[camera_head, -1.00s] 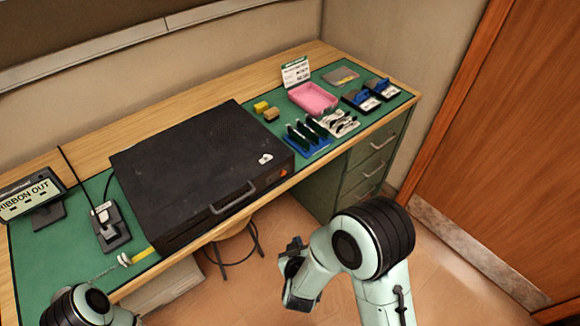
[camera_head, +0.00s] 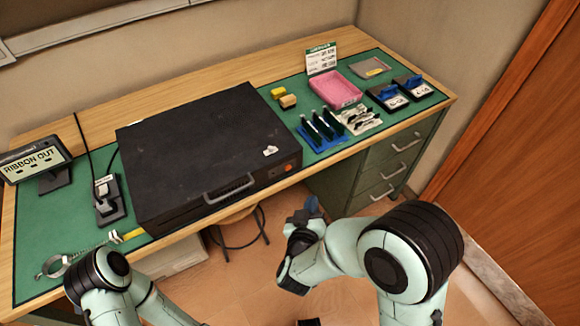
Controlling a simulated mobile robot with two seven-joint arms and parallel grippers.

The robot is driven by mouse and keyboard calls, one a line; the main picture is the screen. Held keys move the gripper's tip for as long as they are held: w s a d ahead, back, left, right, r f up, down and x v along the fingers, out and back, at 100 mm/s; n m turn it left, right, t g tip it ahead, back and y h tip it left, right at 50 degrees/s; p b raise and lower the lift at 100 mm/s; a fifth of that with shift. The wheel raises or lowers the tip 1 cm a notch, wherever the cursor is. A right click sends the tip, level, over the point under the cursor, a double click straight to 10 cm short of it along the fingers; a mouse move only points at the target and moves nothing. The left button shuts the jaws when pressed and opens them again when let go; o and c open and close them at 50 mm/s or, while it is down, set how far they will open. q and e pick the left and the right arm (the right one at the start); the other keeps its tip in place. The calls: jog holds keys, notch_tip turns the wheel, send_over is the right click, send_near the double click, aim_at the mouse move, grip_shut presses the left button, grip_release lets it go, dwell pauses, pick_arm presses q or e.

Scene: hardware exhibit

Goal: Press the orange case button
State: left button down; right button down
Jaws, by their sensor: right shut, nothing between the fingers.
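The orange case button (camera_head: 288,167) is a small round spot on the front face of the black case (camera_head: 200,150), right of its handle (camera_head: 230,189). The case lies closed on the green mat. My right gripper (camera_head: 312,207) is shut and empty in front of the desk, below and slightly right of the button and apart from it. My left arm shows at the lower left, but its gripper is not visible.
A "RIBBON OUT" display (camera_head: 38,162) and a corded device (camera_head: 108,199) stand left of the case. A pink tray (camera_head: 335,89), blue rack (camera_head: 321,134) and small yellow blocks (camera_head: 278,93) lie to the right. A stool (camera_head: 240,226) stands below the desk.

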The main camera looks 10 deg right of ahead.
aim_at(288, 168)
jog(key=shift+w+a, duration=0.5)
jog(key=shift+w, duration=0.9)
jog(key=shift+w+a, duration=0.5)
jog(key=shift+w, duration=0.85)
jog(key=shift+w+a, duration=0.5)
jog(key=shift+w, duration=0.9)
jog(key=shift+w, duration=0.15)
jog(key=shift+w+a+p, duration=0.1)
jog(key=shift+w+p, duration=0.05)
jog(key=shift+p, duration=0.2)
jog(key=shift+w, duration=0.1)
